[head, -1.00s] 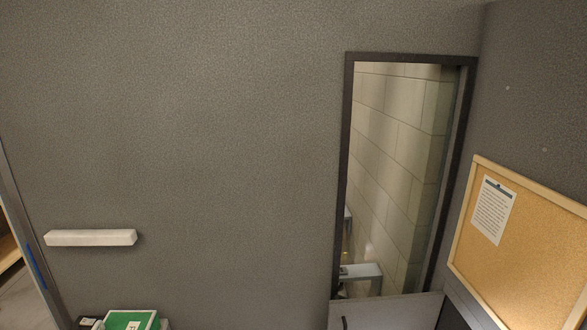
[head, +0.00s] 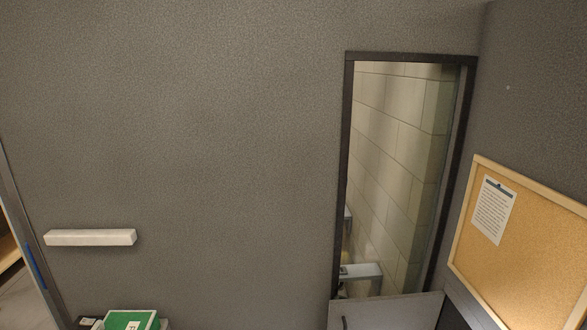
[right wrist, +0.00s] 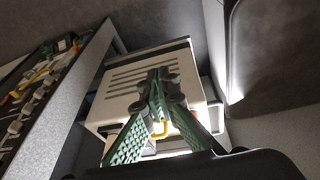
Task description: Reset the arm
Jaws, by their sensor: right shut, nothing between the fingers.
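My right gripper (right wrist: 158,82) shows in the right wrist view with its two green ridged fingers drawn together at the tips. Nothing shows between them. A pale vented box (right wrist: 125,85) lies behind the fingers, and I cannot tell how far off it is. A small yellow curved piece (right wrist: 161,131) shows between the lower parts of the fingers. Neither gripper shows in the head view, and my left gripper is not seen.
A panel with hooks and tools (right wrist: 35,85) stands left in the right wrist view. A dark panel (right wrist: 238,50) is at the right. The head view shows a grey wall (head: 220,150), a white ledge (head: 90,237), a green box (head: 130,320), a framed opening (head: 390,180) and a corkboard (head: 530,240).

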